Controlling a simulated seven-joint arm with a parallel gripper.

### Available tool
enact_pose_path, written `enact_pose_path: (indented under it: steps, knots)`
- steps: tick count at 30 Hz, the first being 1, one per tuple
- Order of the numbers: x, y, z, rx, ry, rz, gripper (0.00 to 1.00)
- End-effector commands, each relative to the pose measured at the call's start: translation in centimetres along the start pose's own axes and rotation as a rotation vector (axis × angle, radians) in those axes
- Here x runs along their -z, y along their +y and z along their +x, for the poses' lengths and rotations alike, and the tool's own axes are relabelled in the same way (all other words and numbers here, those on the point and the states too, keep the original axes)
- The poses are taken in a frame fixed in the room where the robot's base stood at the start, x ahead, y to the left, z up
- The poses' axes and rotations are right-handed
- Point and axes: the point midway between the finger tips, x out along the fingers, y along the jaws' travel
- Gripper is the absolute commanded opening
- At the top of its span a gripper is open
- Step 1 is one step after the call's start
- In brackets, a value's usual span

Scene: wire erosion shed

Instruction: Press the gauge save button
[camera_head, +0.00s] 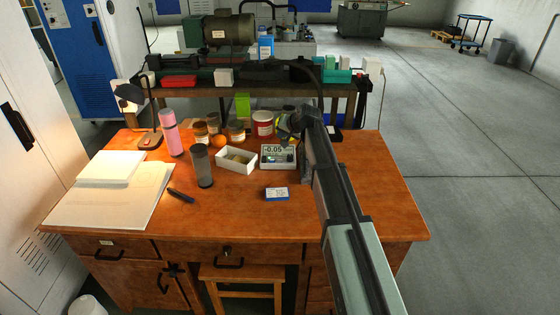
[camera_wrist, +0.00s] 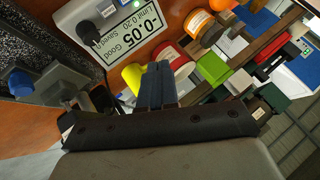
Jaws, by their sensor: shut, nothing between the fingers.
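The gauge (camera_head: 278,151) is a pale box on the desk, its display reading -0.05. In the wrist view its display (camera_wrist: 132,27) also shows "Limit 0.20", "Good" and a line starting with "Saved". A black knob-like part (camera_wrist: 88,33) and a lit green spot (camera_wrist: 136,3) show on its face. I cannot tell which part is the save button. My gripper (camera_wrist: 158,84) is shut and empty, apart from the gauge face in the wrist view. In the head view my gripper (camera_head: 290,126) is over the back right of the gauge, partly hidden by my arm.
A small blue-and-white box (camera_head: 276,194) lies in front. Jars and a red tin (camera_head: 262,123) stand behind. The desk's front right (camera_head: 380,205) is clear.

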Motion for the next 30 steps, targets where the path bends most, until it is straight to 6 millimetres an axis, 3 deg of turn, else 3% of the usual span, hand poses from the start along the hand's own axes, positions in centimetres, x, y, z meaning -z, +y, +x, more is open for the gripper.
enact_pose_path:
  steps: [8,30]
  knots:
    - [-0.3,0.3,0.4,-0.001,0.0,-0.001,0.0]
    - [-4.1,4.1,5.7,-0.001,0.0,-0.001,0.0]
